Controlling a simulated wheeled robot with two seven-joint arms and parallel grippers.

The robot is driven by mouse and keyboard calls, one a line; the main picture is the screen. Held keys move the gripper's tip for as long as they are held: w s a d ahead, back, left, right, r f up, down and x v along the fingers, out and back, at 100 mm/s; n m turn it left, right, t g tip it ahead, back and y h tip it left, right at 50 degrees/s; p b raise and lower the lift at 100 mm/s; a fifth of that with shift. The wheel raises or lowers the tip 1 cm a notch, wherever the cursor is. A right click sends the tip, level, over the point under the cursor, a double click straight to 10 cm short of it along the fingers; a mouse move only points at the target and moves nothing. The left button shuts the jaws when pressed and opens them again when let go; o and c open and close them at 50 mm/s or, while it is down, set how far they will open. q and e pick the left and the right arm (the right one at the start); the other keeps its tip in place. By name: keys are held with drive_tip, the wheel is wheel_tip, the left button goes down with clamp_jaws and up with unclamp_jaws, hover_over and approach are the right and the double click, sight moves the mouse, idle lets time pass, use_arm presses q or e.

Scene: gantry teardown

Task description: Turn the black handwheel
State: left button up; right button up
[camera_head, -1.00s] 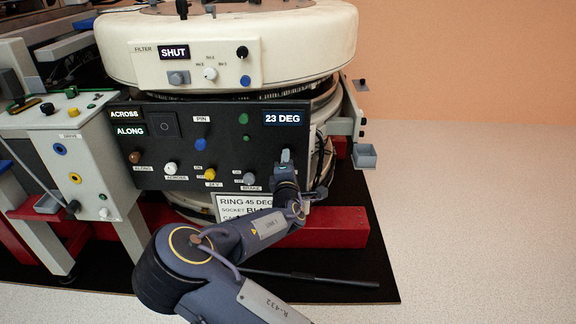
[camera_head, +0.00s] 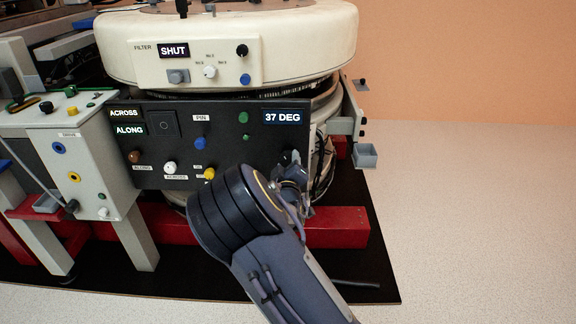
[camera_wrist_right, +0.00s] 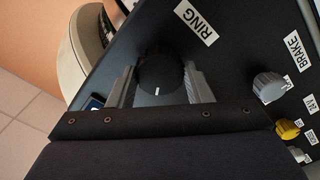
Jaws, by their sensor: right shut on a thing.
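The black handwheel (camera_wrist_right: 160,72) shows in the right wrist view as a round black knob with a white index mark, beside a RING label (camera_wrist_right: 196,20). My right gripper (camera_wrist_right: 162,84) has its two grey fingers on either side of it and is shut on it. In the head view my right gripper (camera_head: 292,160) is at the lower right of the dark panel (camera_head: 225,140), and the handwheel is hidden there. The display (camera_head: 283,118) above it reads 37 DEG. My left gripper is not in view.
A grey BRAKE knob (camera_wrist_right: 269,86) and a yellow knob (camera_wrist_right: 288,129) sit near my right gripper on the panel. A red base beam (camera_head: 340,228) runs below. A grey box (camera_head: 62,150) with sockets stands at left. The pale floor (camera_head: 480,220) at right is clear.

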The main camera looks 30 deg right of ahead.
drive_tip(key=m+b, duration=0.1)
drive_tip(key=m, duration=0.4)
drive_tip(key=shift+f+m+b, duration=0.1)
drive_tip(key=shift+m+b, duration=0.25)
drive_tip(key=shift+m, duration=0.35)
drive_tip(key=o, duration=1)
drive_tip(key=shift+s+a, duration=0.1)
